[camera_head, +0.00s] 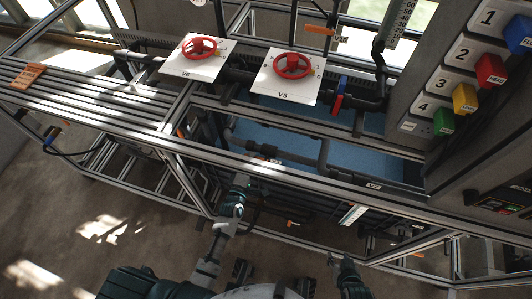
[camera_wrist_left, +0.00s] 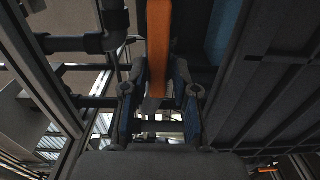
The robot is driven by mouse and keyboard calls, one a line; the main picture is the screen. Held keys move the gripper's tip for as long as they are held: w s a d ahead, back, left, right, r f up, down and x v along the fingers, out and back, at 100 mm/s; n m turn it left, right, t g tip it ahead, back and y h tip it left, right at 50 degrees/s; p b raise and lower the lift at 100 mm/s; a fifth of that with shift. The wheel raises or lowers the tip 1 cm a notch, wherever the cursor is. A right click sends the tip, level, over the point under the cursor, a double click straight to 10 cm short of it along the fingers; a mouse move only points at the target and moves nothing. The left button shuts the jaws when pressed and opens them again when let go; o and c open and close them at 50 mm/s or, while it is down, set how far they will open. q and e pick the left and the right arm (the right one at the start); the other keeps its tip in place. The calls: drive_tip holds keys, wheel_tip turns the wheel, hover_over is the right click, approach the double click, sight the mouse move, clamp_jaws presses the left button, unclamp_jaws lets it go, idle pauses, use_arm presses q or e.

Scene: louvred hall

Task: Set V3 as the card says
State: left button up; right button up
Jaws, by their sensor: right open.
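My left gripper (camera_head: 243,180) reaches up under the front rail, by the dark pipes behind it. In the left wrist view, an orange lever (camera_wrist_left: 159,45) runs down between its two fingers (camera_wrist_left: 160,100). The fingers stand apart with a gap on each side of the lever, so the gripper looks open around it. I cannot read a V3 label to confirm which valve this is. A small dark tag (camera_head: 268,160) on the pipe near the gripper is too small to read. My right gripper (camera_head: 338,262) is open and empty, low below the frame.
Two red handwheels, V6 (camera_head: 199,47) and V5 (camera_head: 292,65), sit on white plates above. A panel (camera_head: 462,55) with numbered coloured blocks stands at right. A blue-and-red lever (camera_head: 339,95) is beside V5. The metal front rail (camera_head: 310,181) crosses above my left gripper.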

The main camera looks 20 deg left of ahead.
use_arm(q)
drive_tip(key=shift+o, duration=0.7)
drive_tip(key=s+p, duration=0.2)
drive_tip(key=s, duration=0.5)
drive_tip(key=shift+p, duration=0.3)
drive_tip(key=shift+a, duration=0.1)
